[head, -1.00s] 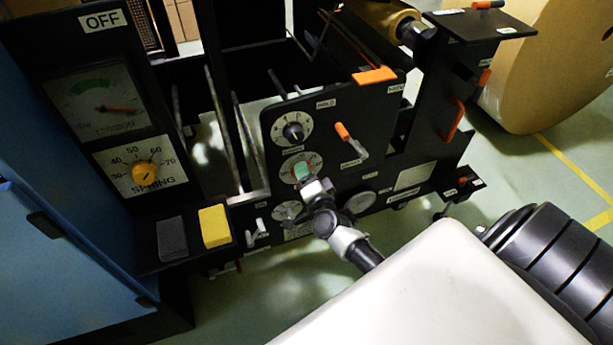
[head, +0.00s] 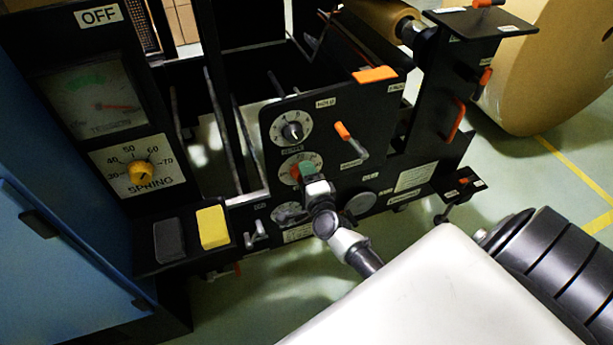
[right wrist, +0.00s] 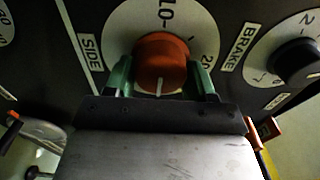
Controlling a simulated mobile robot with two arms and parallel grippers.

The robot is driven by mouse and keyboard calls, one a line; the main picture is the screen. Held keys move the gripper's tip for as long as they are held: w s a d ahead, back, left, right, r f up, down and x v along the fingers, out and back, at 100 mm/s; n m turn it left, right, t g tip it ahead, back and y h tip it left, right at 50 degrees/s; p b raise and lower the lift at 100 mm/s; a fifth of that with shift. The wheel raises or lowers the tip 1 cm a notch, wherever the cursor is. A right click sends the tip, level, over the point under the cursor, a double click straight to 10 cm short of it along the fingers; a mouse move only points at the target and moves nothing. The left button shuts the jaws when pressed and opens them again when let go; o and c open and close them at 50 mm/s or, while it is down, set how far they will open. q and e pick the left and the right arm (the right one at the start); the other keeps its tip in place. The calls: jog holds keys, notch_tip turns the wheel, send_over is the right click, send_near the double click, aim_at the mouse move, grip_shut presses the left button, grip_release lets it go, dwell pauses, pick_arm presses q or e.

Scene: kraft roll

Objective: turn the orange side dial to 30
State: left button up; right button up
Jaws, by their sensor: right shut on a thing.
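The orange side dial (right wrist: 161,62) sits on a round white scale plate (right wrist: 118,22) with the label SIDE beside it. My right gripper (right wrist: 161,80) has its two green fingers on either side of the dial and is shut on it. A white line on the dial points down in the right wrist view. The figures 10 and 20 show above and right of it; the lower scale is hidden by my gripper. In the head view my right gripper (head: 307,170) covers most of the dial (head: 296,172). My left gripper is not in view.
A black dial (right wrist: 300,64) by the label BRAKE is close on the right in the wrist view. In the head view an orange-tipped lever (head: 343,131) stands right of the dials. A yellow spring dial (head: 142,172) and a yellow button (head: 213,227) are at the left.

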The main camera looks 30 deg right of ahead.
jog(key=o, duration=0.9)
jog(key=p+v, duration=0.1)
jog(key=v, duration=0.9)
jog(key=shift+s, duration=0.35)
jog(key=shift+a, duration=0.15)
